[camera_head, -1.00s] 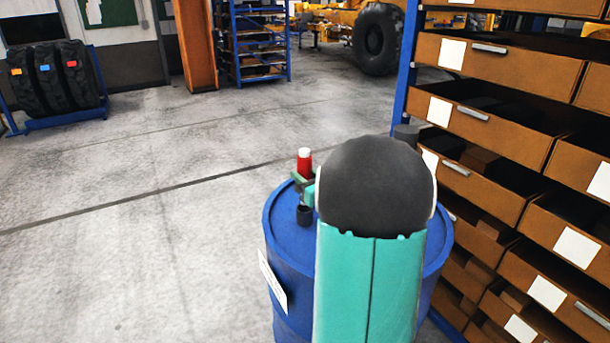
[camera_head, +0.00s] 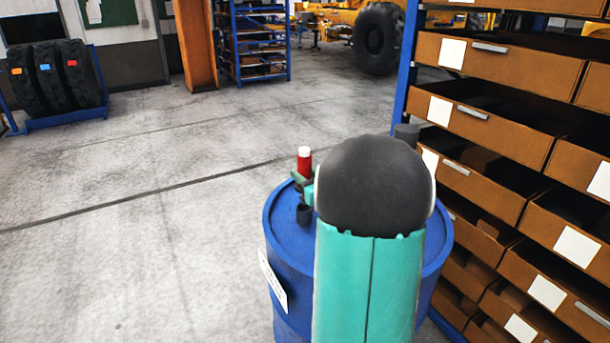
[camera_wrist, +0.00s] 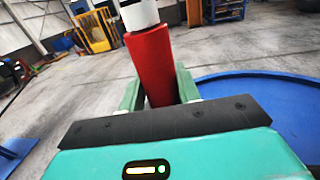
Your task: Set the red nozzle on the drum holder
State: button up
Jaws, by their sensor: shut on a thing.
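The red nozzle (camera_head: 305,163), with a white tip, is upright above the left part of the blue drum (camera_head: 285,235). My gripper (camera_head: 302,182) is shut on it; in the wrist view the green fingers (camera_wrist: 156,92) stand on either side of the red nozzle (camera_wrist: 153,62). A small dark cup-like holder (camera_head: 304,214) stands on the drum top just below the nozzle. Whether the nozzle's lower end touches the holder cannot be told. My arm hides the middle of the drum top.
A rack with brown drawers (camera_head: 490,120) stands close on the right. A dark cylindrical thing (camera_head: 406,134) shows behind my arm. The grey floor to the left is clear. Tyres on a blue stand (camera_head: 50,75) are far back left.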

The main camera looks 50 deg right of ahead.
jog(key=shift+f, duration=3.15)
jog(key=o, duration=1)
jog(key=shift+f, duration=0.1)
jog(key=v, duration=1.4)
jog(key=shift+d, duration=0.1)
jog(key=shift+w, duration=0.1)
